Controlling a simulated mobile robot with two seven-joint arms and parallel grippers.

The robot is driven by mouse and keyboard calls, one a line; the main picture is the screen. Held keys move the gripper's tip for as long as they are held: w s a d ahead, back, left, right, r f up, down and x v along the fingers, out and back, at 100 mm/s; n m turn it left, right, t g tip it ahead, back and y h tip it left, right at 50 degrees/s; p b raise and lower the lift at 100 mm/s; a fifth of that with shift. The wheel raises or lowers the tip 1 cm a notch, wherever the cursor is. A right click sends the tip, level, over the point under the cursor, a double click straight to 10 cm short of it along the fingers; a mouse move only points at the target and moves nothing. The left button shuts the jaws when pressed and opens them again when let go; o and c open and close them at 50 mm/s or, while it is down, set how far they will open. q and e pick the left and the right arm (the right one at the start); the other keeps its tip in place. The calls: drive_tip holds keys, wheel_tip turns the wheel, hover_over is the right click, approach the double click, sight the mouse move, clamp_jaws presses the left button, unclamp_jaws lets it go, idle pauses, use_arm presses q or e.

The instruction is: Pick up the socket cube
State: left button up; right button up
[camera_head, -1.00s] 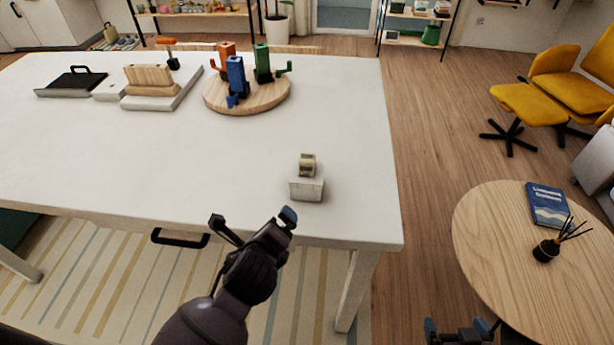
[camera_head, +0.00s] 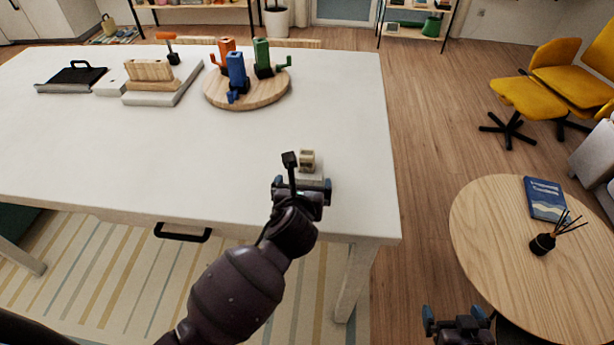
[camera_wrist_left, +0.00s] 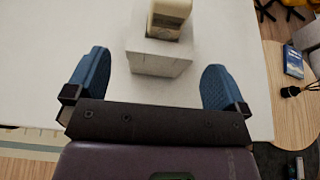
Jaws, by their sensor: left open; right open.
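The socket cube (camera_head: 307,155) looks like a small beige block with an opening in it. It sits on a small white block (camera_head: 313,171) near the table's front right corner. My left gripper (camera_head: 301,184) is open and empty just in front of the white block and partly hides it. In the left wrist view the white block (camera_wrist_left: 158,52) shows between and beyond the two blue fingertips, with the beige cube (camera_wrist_left: 170,14) at the top edge, partly cut off. My right gripper (camera_head: 452,313) is open and empty, low over the floor left of the round table.
The white table (camera_head: 130,150) has clear space around the cube. Farther back are a round wooden board (camera_head: 250,101) with orange, blue and green pieces, and a tray (camera_head: 160,97) with a wooden block. A round wooden table (camera_head: 500,225) stands at right with a book and reed diffuser.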

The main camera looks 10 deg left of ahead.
sight(305, 181)
use_arm(q)
drive_tip(key=shift+f+x, duration=0.15)
drive_tip(key=shift+x, duration=1.25)
drive_tip(key=shift+f+x, duration=0.2)
drive_tip(key=shift+x, duration=1.25)
drive_tip(key=shift+s, duration=0.15)
drive_tip(key=c, duration=1)
drive_tip(key=shift+c, duration=0.2)
drive_tip(key=shift+r, duration=0.15)
wheel_tip(305, 181, up, 20)
drive_tip(key=p, duration=0.1)
drive_tip(key=shift+p, duration=0.35)
drive_tip(key=shift+f, duration=0.25)
